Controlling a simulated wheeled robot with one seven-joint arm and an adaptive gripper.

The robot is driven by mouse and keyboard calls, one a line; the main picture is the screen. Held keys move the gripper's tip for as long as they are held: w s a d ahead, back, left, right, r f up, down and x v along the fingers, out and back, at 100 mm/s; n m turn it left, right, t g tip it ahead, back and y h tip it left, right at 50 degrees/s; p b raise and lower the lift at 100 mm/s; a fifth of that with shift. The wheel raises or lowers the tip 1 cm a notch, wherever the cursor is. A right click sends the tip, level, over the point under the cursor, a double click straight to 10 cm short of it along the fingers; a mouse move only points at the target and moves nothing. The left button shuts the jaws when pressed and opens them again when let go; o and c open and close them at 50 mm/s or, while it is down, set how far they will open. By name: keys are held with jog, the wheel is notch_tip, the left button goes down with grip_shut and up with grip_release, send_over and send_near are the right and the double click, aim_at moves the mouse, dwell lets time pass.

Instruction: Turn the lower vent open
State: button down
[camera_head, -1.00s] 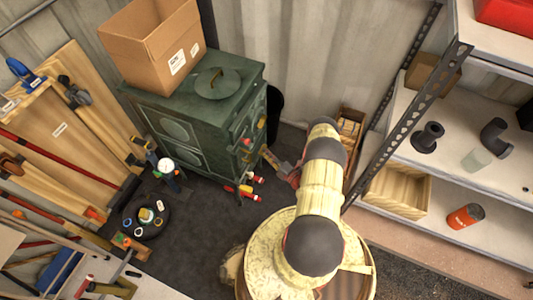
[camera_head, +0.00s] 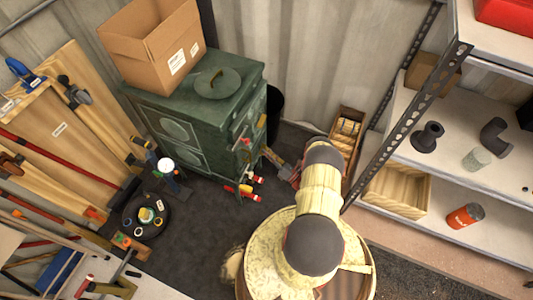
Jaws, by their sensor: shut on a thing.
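The dark green stove (camera_head: 185,105) stands against the corrugated wall, left of centre. A red-and-white handle (camera_head: 243,143) and a yellow piece (camera_head: 262,120) show on its right-hand face. Lower down, small red, white and yellow pieces (camera_head: 244,191) show by the stove's foot. I cannot tell which of these is the lower vent or how far it is turned.
An open cardboard box (camera_head: 153,42) and a round lid (camera_head: 216,83) sit on the stove. A metal shelf (camera_head: 440,165) with pipe fittings stands right. A wooden crate (camera_head: 347,128) stands by the wall. Planks and tools lean left; a round black tray (camera_head: 130,222) lies on the floor.

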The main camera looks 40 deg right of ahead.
jog(key=shift+n, duration=0.3)
jog(key=c, duration=2)
grip_release()
jog(key=shift+o, duration=0.2)
jog(key=v, duration=1.2)
jog(key=shift+d+f, duration=0.1)
jog(key=shift+f, duration=0.05)
